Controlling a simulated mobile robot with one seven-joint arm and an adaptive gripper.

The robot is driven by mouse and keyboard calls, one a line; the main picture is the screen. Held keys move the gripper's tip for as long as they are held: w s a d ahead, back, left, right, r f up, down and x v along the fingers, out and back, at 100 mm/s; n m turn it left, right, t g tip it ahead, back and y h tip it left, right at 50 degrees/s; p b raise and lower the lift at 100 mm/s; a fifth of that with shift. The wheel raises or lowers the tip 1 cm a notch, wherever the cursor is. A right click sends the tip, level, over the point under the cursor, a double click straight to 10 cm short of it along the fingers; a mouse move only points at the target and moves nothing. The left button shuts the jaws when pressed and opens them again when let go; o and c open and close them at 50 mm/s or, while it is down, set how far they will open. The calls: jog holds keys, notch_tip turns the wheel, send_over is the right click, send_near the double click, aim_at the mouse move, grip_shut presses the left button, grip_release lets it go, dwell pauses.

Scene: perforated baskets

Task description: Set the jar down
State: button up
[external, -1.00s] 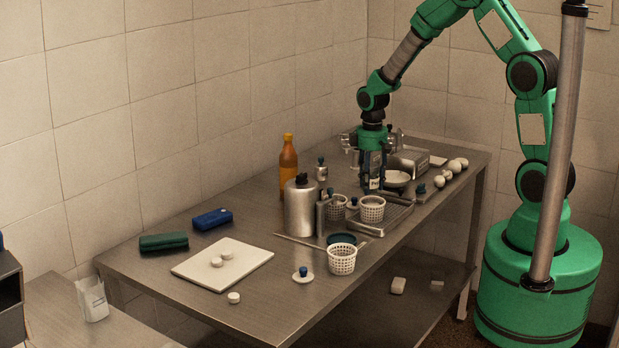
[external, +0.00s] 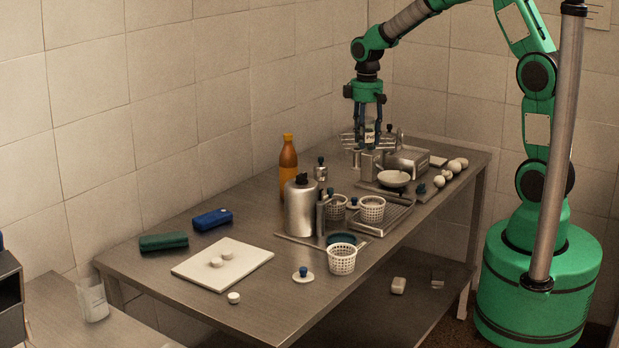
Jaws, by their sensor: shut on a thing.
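My gripper (external: 368,138) is above the far part of the steel table (external: 200,280), pointing down. It is shut on a small jar (external: 369,134) with a pale label, which looks upright between the fingers. The fingers hide the jar's sides. The jar appears raised above the table; the exact gap under it cannot be told, since metal items stand just below and behind it.
Near the gripper are a metal box (external: 408,160), a white bowl (external: 394,179) and several white balls (external: 453,165). Closer stand perforated baskets (external: 342,260), a steel canister (external: 300,208) and an amber bottle (external: 288,168). Bare tabletop shows around the white board (external: 215,275).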

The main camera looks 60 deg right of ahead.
jog(key=w+a, duration=0.3)
jog(key=w, duration=0.4)
jog(key=w+a, duration=0.3)
jog(key=w, duration=0.4)
send_over(272, 207)
notch_tip(272, 207, down, 10)
jog(key=f, duration=0.1)
jog(key=shift+w+d+p, duration=0.1)
jog(key=shift+p, duration=0.25)
jog(key=shift+f, duration=0.15)
jog(key=shift+f+b, duration=0.5)
jog(key=shift+f, duration=2.55)
jog(key=shift+f+b, duration=0.3)
jog(key=shift+f, duration=1.55)
jog(key=shift+f, duration=0.15)
